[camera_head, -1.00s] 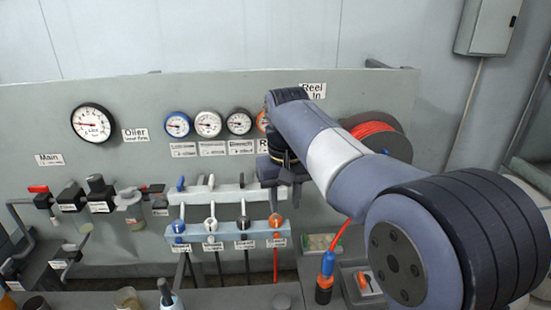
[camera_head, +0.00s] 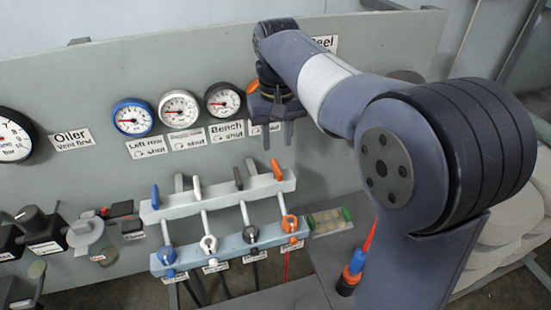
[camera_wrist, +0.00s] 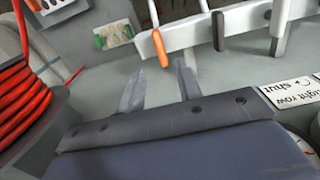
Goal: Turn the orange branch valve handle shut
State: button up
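The orange branch valve handle (camera_head: 277,170) is a short lever at the right end of the upper white manifold (camera_head: 218,198). It points upward in the head view. My gripper (camera_head: 278,143) is above it, with its fingers pointing down and apart. In the wrist view, the orange handle (camera_wrist: 160,48) lies just beyond the fingertips, roughly in line with the gap of my gripper (camera_wrist: 163,76). The gripper is open and nothing shows between its fingers. I cannot tell the exact depth between fingertips and handle.
A dark handle (camera_head: 238,178), a white handle (camera_head: 197,188) and a blue handle (camera_head: 155,197) stand in a row left of the orange one. Gauges (camera_head: 180,109) are on the panel above. A red hose reel (camera_wrist: 22,95) is close beside the gripper in the wrist view.

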aim_at(276, 167)
notch_tip(276, 167, down, 8)
jog(key=shift+f, duration=0.1)
dwell(0.4)
grip_shut()
